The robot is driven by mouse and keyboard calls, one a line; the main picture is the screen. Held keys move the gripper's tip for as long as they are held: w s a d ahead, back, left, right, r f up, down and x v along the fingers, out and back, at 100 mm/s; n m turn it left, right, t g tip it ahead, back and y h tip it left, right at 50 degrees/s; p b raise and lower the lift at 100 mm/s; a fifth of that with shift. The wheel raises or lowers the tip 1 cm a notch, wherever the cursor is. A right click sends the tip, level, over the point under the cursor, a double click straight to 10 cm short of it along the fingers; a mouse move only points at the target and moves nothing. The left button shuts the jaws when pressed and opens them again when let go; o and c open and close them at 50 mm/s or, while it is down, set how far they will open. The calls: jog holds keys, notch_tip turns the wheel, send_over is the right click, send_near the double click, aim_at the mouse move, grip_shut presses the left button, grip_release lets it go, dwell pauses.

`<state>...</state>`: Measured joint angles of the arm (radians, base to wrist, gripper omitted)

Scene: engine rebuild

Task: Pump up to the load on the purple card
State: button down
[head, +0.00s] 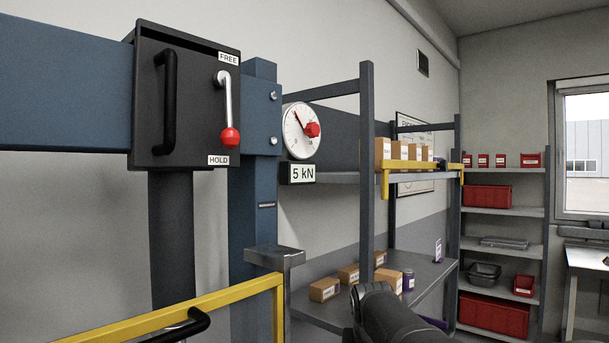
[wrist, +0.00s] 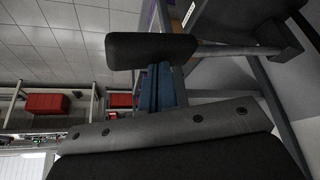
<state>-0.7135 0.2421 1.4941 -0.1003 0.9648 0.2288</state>
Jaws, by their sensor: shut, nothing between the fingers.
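The load gauge (head: 299,131) is a white dial with a dark needle pointing up and left and a red knob at its right. A plate below it reads "5 kN" (head: 302,173). The release lever (head: 228,110) hangs down, its red knob near HOLD. A black grip on a metal rod (head: 185,325) shows low at left. In the wrist view a black grip (wrist: 150,48) on a grey rod lies just beyond my gripper (wrist: 160,125), which is shut and empty; contact is unclear. A small purple-and-white card (head: 438,250) stands on the shelf; its text is unreadable.
A yellow rail (head: 180,315) crosses the lower left, before the blue press frame (head: 251,210). Shelving at right holds cardboard boxes (head: 324,289) and a purple-and-white can (head: 408,280). Red bins (head: 487,196) stand on the back shelves.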

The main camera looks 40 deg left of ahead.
jog(key=shift+f, duration=0.15)
jog(key=shift+f, duration=1.35)
jog(key=shift+r, duration=3.6)
jog(key=shift+r, duration=2.5)
